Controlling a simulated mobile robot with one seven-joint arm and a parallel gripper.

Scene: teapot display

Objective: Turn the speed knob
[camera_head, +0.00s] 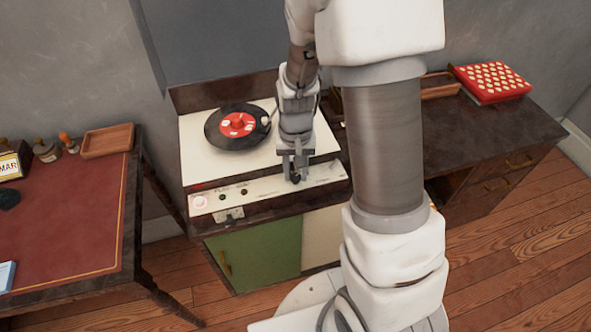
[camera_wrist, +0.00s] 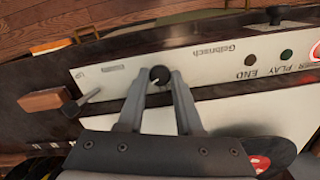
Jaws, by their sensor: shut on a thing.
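A turntable (camera_head: 193,158) with a white top stands on a cabinet, with a black record (camera_head: 222,137) on it. Its pale front control panel (camera_head: 262,188) carries small knobs and lights. My gripper (camera_head: 294,172) reaches down to the right part of this panel. In the wrist view a small round dark speed knob (camera_wrist: 160,75) with a light mark sits between the two fingertips. My gripper is shut on this knob. In the head view the fingers largely hide the knob. The wrist view also shows the panel (camera_wrist: 120,87) with END and PLAY labels.
A red-topped desk (camera_head: 75,215) with a wooden tray (camera_head: 108,141) stands at the left. A dark desk (camera_head: 470,135) with a red patterned box (camera_head: 491,80) is at the right.

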